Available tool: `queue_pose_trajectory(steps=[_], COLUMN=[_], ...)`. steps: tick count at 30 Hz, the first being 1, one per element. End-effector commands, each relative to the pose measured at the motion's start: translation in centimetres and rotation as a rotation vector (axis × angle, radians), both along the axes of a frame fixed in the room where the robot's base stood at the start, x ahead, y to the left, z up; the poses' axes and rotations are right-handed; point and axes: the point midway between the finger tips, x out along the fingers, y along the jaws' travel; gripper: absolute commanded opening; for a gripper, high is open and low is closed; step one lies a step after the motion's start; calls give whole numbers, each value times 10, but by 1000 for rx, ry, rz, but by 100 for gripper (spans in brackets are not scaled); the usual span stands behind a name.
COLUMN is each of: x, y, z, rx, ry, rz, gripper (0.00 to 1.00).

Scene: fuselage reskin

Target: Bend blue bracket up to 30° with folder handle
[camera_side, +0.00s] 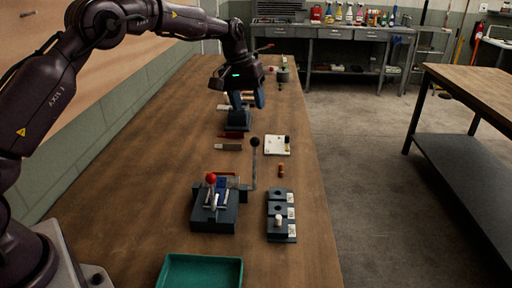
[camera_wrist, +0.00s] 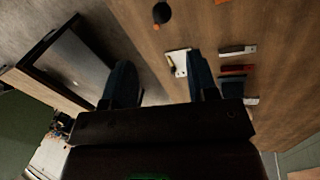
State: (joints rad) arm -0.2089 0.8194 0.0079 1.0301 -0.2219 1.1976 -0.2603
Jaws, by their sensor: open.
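The folder (camera_side: 212,212) is a dark machine on the near half of the table in the side view. A red-balled lever (camera_side: 211,178) stands on it, and a long rod with a black ball (camera_side: 255,143) rises at its right side. A small blue piece, seemingly the blue bracket (camera_side: 221,183), lies on top of the folder between metal parts; its bend angle is too small to tell. My gripper (camera_side: 251,100) is open and empty, well beyond the folder, above a dark block (camera_side: 237,121). In the wrist view its two fingers (camera_wrist: 163,82) are spread apart.
A teal tray (camera_side: 202,259) lies in front. A white plate (camera_side: 272,147), a small orange-brown piece (camera_side: 281,170) and short bars (camera_side: 229,147) lie beyond. The table's right strip is mostly clear.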

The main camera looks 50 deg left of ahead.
Motion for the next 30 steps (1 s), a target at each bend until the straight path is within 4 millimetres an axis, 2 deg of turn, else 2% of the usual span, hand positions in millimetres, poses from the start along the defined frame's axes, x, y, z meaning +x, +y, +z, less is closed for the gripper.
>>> queue_pose_trajectory(steps=[3,7,21,25,30], x=[-7,-6,2,4,5], y=[-2,-4,-21,-23,-25], z=[-3,-16,-105,-119,-126], rx=[-9,-6,-5,-4,-4], ry=[37,36,37,35,33], rz=[-45,-52,-48,-48,-47], gripper=[54,54,54,54,54])
